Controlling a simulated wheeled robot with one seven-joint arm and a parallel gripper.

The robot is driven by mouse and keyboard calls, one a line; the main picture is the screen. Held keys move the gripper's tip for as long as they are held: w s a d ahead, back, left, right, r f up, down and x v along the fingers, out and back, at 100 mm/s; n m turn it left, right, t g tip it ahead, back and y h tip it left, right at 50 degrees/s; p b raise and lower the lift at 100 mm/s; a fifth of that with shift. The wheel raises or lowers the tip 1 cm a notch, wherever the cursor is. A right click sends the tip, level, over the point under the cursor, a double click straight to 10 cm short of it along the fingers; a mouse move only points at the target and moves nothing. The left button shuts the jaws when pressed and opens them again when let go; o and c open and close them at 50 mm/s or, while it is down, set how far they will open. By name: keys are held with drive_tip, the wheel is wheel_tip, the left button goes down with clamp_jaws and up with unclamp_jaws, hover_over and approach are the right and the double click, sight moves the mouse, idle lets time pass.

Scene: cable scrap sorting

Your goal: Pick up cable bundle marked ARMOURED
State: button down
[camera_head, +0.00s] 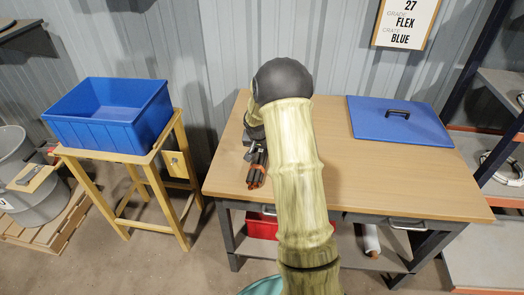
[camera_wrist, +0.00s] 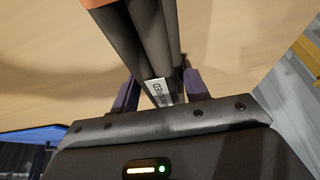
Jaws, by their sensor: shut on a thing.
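A bundle of black cables (camera_head: 257,168) with an orange-red band is at the left part of the wooden workbench (camera_head: 400,178). My gripper (camera_head: 251,143) is shut on the end of this bundle, partly hidden by my arm. In the wrist view the dark cables (camera_wrist: 145,35) run between the two fingers of my gripper (camera_wrist: 160,92). A white tag (camera_wrist: 158,91) with dark letters sits on the bundle between the fingers; only part of its word shows. I cannot tell whether the bundle touches the bench top.
A blue open crate (camera_head: 110,115) stands on a yellow stand (camera_head: 172,160) at left. A blue lid with a handle (camera_head: 400,122) lies at the bench's back right. A wall sign (camera_head: 405,22) reads 27, FLEX, BLUE. A red box (camera_head: 262,226) is under the bench. The bench's middle right is clear.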

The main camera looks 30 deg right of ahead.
drive_tip(key=shift+w+r, duration=0.15)
drive_tip(key=shift+r, duration=0.15)
drive_tip(key=shift+r, duration=0.3)
wheel_tip(320, 180, up, 9)
drive_tip(key=shift+r, duration=0.1)
drive_tip(key=shift+a+p, duration=0.1)
drive_tip(key=shift+p, duration=0.35)
idle(0.4)
